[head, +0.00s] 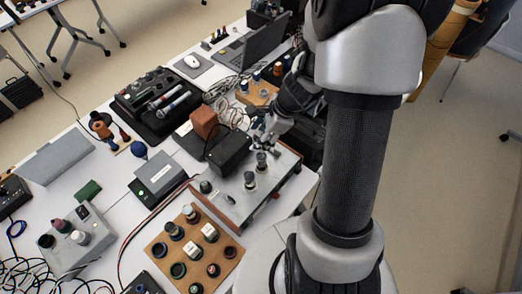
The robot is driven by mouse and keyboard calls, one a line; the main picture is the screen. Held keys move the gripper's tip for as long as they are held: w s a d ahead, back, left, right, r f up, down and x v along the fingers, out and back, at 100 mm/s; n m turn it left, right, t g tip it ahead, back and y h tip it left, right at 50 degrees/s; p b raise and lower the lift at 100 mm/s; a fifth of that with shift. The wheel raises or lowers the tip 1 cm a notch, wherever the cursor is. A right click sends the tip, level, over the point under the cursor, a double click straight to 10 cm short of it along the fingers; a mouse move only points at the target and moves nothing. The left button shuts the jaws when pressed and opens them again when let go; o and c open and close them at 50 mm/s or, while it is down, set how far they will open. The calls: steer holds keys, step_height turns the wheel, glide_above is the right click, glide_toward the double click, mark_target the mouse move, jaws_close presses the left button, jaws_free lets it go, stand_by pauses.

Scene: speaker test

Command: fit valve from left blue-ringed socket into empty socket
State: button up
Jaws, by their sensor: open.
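A grey amplifier-like chassis (270,187) stands right of centre on the table. Short dark valves stand on it: one at its left (205,187), one in the middle (250,181) and one further back (262,161). A small dark spot (230,199) on its top may be an empty socket; this is too small to be sure. A brown board (205,228) in front carries several valves and coloured rings, including a dark, bluish ring (158,250) at its left. My gripper (260,138) is open, just behind the rear chassis valve, partly blurred into the clutter.
A black box (229,152) and a brown block (204,121) stand left of my gripper. A wooden block (258,94) with small upright parts lies behind it, near cables and a laptop (256,46). A grey box (158,176) stands left of the chassis.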

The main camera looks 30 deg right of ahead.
steer(key=s+a+r+n, duration=0.3)
steer(key=a+r+n, duration=0.25)
steer(key=r, duration=0.25)
steer(key=s+a+r+n, duration=0.4)
steer(key=a+r+n, duration=0.1)
steer(key=r+n, duration=0.2)
steer(key=s+r+n+h, duration=0.1)
steer(key=s+r+n, duration=0.2)
steer(key=s+n, duration=0.2)
steer(key=s+r+n+t+h, duration=0.1)
steer(key=s+r+n+h, duration=0.1)
steer(key=s+n, duration=0.4)
steer(key=shift+a+r, duration=0.3)
steer(key=shift+r, duration=0.45)
